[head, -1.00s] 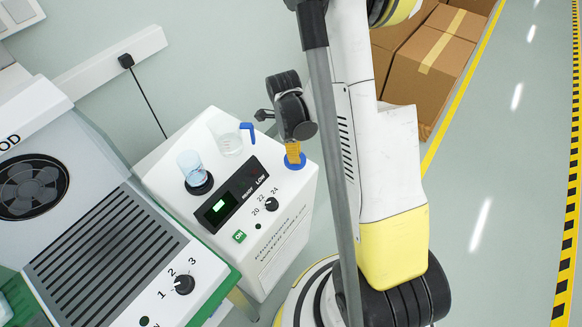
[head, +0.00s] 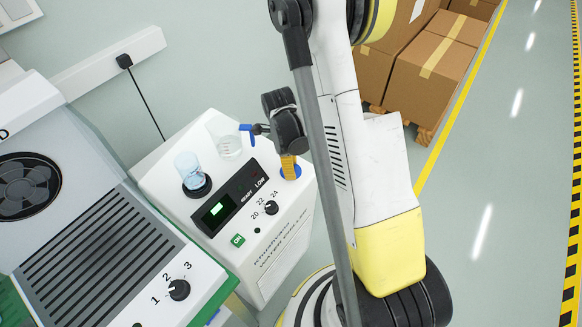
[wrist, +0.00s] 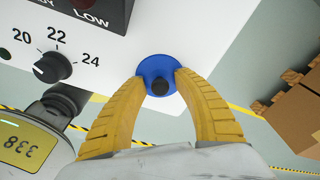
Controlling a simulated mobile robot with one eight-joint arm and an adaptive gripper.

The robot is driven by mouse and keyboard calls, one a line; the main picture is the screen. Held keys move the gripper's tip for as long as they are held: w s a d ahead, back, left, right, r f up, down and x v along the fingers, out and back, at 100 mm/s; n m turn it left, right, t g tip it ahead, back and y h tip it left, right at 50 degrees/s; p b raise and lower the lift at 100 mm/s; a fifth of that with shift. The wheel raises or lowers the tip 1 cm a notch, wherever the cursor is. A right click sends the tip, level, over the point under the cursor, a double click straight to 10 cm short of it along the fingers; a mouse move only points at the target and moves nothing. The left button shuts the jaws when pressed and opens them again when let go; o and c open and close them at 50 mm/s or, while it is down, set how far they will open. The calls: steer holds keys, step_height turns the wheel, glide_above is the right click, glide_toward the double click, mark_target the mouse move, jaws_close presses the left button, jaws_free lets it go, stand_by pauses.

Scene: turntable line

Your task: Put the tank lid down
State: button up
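The tank lid (wrist: 159,66) is a round blue disc with a black knob, and in the wrist view it sits between and just beyond my fingertips. My gripper (wrist: 161,78) has its two yellow fingers apart, one on each side of the knob, with a gap showing beside the knob. The fingertips overlap the sides of the disc. In the head view the lid (head: 297,171) is at the right end of the chiller's white top, partly hidden by my gripper (head: 289,167). I cannot tell from the pictures whether it lies flat on the top.
The white chiller (head: 265,262) carries a clear bottle (head: 188,165) in a black ring, a clear beaker (head: 226,143), a display and a dial (head: 271,208). A grey machine with a fan (head: 25,187) stands at left. Cartons (head: 430,75) are stacked behind; floor at right is clear.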

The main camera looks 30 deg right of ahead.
steer(key=s+a+r+n+t+p, duration=0.1)
steer(key=a+r+n+p, duration=0.2)
steer(key=r, duration=0.6)
steer(key=s+a+r+n+t, duration=0.1)
steer(key=a+r+n, duration=0.1)
steer(key=r+n, duration=0.5)
steer(key=s+a+r+n+t+p, duration=0.1)
steer(key=a+r+n+t+p, duration=0.15)
steer(key=r, duration=0.85)
steer(key=s+a+r+n+t+y, duration=0.1)
steer(key=s+a+r+n+t, duration=0.2)
steer(key=n, duration=0.9)
steer(key=s+a+r, duration=0.2)
steer(key=s+a, duration=0.1)
steer(key=s, duration=0.1)
steer(key=shift+s+r+n, duration=0.35)
steer(key=shift+s, duration=0.05)
steer(key=shift+t, duration=0.25)
steer(key=shift+f+b, duration=0.35)
steer(key=shift+b, duration=0.15)
